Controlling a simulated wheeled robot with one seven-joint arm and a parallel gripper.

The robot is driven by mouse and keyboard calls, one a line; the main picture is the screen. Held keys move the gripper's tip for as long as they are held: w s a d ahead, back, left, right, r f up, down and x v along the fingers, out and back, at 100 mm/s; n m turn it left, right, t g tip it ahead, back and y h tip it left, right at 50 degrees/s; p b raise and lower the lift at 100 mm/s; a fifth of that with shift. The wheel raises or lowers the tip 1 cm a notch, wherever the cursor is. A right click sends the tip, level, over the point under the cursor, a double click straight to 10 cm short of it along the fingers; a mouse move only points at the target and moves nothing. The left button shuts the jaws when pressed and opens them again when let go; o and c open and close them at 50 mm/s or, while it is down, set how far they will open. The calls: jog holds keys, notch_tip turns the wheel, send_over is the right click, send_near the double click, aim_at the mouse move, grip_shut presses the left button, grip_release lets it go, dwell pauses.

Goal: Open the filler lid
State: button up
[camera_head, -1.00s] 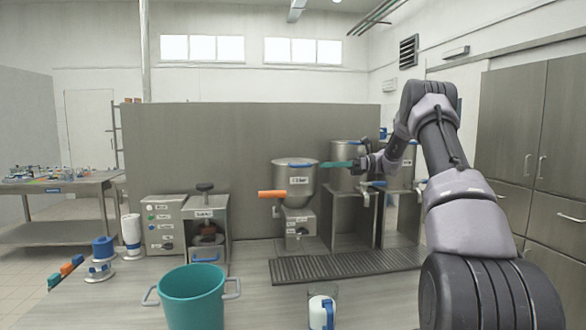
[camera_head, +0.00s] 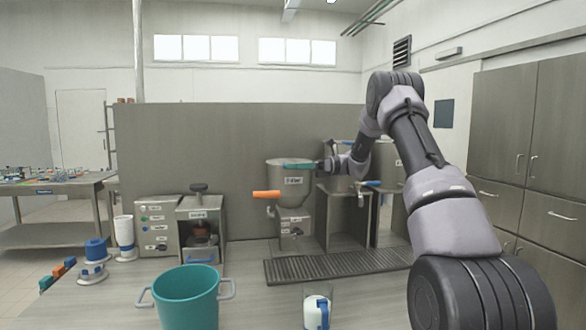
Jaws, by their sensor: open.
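The filler (camera_head: 290,185) is a grey metal hopper with an orange handle (camera_head: 267,194) on its left side. It stands at the back of the counter, and its top looks covered by a flat lid. My gripper (camera_head: 289,164) reaches in from the right, with its teal fingers level with the hopper's top rim. The fingers overlap the place of the blue lid handle, which I cannot make out separately. The gripper is open. Whether it touches the lid is too small to tell.
Two tall steel vessels on stands are right of the filler, partly behind my arm. A slotted drain grate (camera_head: 335,264) lies in front. A teal bucket (camera_head: 187,300), a clear and blue cup (camera_head: 317,309) and a grey control box (camera_head: 158,228) stand on the counter.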

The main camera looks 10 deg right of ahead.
grip_shut()
dwell(1.4)
